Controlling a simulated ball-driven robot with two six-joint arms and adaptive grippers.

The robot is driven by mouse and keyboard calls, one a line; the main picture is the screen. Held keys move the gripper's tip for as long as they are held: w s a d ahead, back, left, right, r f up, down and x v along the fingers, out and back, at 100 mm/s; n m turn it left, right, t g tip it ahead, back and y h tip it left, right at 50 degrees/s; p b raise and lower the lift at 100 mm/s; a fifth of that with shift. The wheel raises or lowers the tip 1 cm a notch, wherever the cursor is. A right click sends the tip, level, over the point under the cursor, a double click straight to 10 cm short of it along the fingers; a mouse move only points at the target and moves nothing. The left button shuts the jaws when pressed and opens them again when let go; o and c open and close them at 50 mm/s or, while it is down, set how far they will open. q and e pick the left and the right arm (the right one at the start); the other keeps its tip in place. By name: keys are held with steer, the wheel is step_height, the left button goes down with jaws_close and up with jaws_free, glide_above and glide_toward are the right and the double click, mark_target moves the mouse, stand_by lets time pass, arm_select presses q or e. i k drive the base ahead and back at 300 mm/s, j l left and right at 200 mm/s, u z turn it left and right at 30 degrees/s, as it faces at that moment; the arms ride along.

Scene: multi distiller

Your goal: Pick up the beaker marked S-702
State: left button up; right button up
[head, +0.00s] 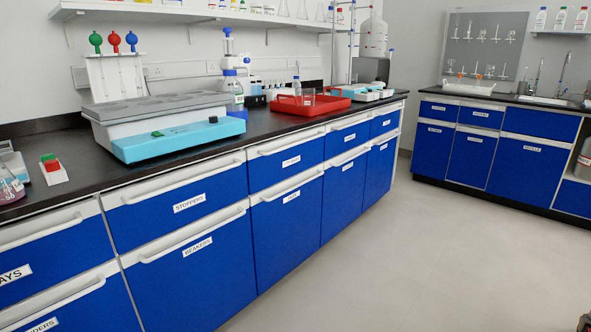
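A small clear glass beaker (308,97) stands in or at the red tray (337,103) on the black counter. Its marking is too small to read, so I cannot tell whether it is S-702. A flask with pinkish liquid (9,188) is cut off at the left edge.
A grey and turquoise bench device (180,140) stands on the near counter (90,180). A white and blue instrument (231,75) and a clear bottle (296,85) stand near the tray. Blue drawers (190,275) front the counter. The grey floor (400,240) to the right is clear.

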mark_target(308, 95)
steer(key=i+z, duration=0.3)
steer(key=i, duration=0.3)
steer(key=i+z, duration=0.3)
steer(key=i, duration=0.3)
steer(key=i+j+z, duration=0.3)
steer(key=i, duration=0.3)
steer(key=i+l, duration=0.15)
steer(key=i, duration=0.8)
steer(key=i+j+u, duration=0.1)
steer(key=u, duration=0.3)
steer(key=i+u, duration=0.2)
steer(key=u, duration=0.2)
steer(key=i+u, duration=0.15)
steer(key=u, duration=0.25)
steer(key=i+l+u, duration=0.1)
steer(key=u, duration=0.3)
steer(key=i, duration=0.05)
